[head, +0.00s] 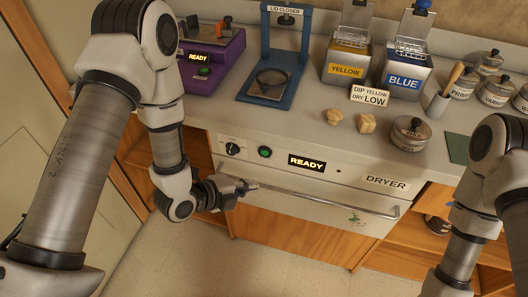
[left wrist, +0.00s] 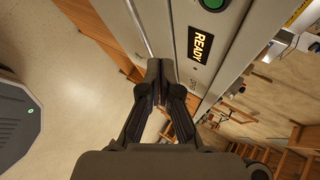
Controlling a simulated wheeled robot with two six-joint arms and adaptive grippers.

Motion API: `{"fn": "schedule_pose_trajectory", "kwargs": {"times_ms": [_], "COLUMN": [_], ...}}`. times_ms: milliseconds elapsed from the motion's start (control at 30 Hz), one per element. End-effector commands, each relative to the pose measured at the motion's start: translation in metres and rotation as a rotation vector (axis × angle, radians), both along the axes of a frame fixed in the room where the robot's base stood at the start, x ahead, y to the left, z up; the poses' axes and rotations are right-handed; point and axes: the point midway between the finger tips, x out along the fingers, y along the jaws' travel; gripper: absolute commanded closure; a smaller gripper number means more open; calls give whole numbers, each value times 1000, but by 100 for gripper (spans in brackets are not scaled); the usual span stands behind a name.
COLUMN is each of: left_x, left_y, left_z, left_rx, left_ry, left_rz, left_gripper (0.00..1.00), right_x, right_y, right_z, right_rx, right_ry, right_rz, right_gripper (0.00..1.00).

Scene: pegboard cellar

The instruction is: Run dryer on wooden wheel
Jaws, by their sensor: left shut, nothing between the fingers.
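The dryer (head: 320,205) is built in under the counter, with its front door shut. Its panel has a black dial (head: 232,149), a green button (head: 264,153) and a display reading READY (head: 307,162). A long bar handle (head: 330,206) runs across the door. My left gripper (head: 246,187) is shut and empty at the handle's left end; I cannot tell if it touches. In the left wrist view its closed fingertips (left wrist: 160,72) are close to the dryer front, with the READY display (left wrist: 200,45) beyond. I see no wooden wheel. My right gripper is out of view.
On the counter are a purple machine (head: 210,60) also reading READY, a blue lid closer (head: 272,90), yellow (head: 346,65) and blue (head: 405,78) dip tanks, two small wooden pieces (head: 334,117) and several lidded tins. A sign (head: 369,95) reads DIP YELLOW DRY LOW. Open floor lies below.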

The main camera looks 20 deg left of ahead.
Motion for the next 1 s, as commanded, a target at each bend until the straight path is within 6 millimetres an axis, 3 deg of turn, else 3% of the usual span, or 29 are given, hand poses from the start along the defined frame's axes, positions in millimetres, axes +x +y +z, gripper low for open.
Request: {"fn": "schedule_pose_trajectory", "kwargs": {"times_ms": [600,1000], "left_x": [78,84], "left_y": [-3,-3], "left_z": [0,0], "left_rx": [1,0], "left_ry": [-3,-1], "left_rz": [0,1], "left_gripper": [100,100], "right_x": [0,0], "right_y": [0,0], "right_z": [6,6], "right_rx": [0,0], "right_ry": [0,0], "right_rz": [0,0], "right_gripper": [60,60]}}
